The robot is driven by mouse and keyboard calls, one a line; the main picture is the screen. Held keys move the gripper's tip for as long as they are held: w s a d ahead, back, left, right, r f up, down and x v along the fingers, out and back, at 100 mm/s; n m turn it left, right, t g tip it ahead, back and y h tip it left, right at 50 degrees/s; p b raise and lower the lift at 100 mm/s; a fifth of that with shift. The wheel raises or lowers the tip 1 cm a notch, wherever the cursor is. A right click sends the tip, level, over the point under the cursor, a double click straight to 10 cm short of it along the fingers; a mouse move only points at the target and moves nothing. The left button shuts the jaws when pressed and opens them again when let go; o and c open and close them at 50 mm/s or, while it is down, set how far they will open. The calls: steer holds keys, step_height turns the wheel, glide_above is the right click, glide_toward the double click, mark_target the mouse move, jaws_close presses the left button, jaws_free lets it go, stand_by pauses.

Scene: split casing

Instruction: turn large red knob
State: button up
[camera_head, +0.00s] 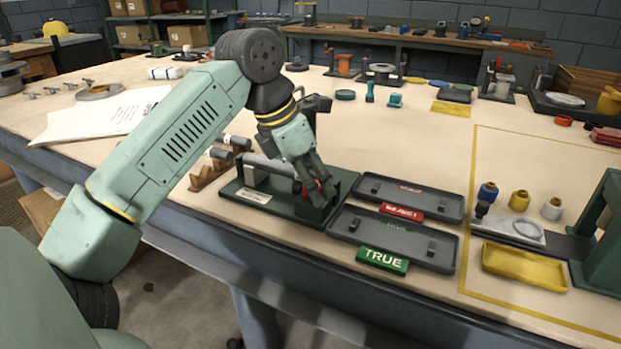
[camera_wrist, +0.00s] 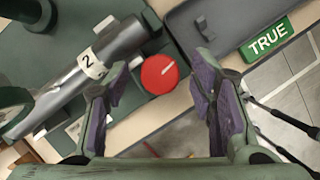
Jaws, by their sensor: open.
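The large red knob (camera_wrist: 160,74) shows in the wrist view as a round red disc with a pale pointer line towards its upper right. It lies between and beyond my two open fingers, nearer the left one. In the head view the red knob (camera_head: 327,187) is partly hidden by my gripper (camera_head: 316,186), which reaches down over the right end of the dark green fixture (camera_head: 245,187). My gripper also shows in the wrist view (camera_wrist: 160,92), with its purple-padded fingers wide apart and nothing held. Contact with the knob cannot be told. A grey cylinder marked 2 (camera_wrist: 72,90) lies left of the knob.
Two dark trays stand right of the fixture, with a red sign (camera_head: 401,212) and a green TRUE sign (camera_head: 383,260). Farther right are a yellow tray (camera_head: 524,267), small bottles and a green stand (camera_head: 600,240). The table's front edge is close to the fixture.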

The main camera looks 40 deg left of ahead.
steer(key=shift+r, duration=0.1)
steer(key=v, duration=1.1)
steer(key=shift+s+r, duration=0.2)
steer(key=shift+r, duration=0.15)
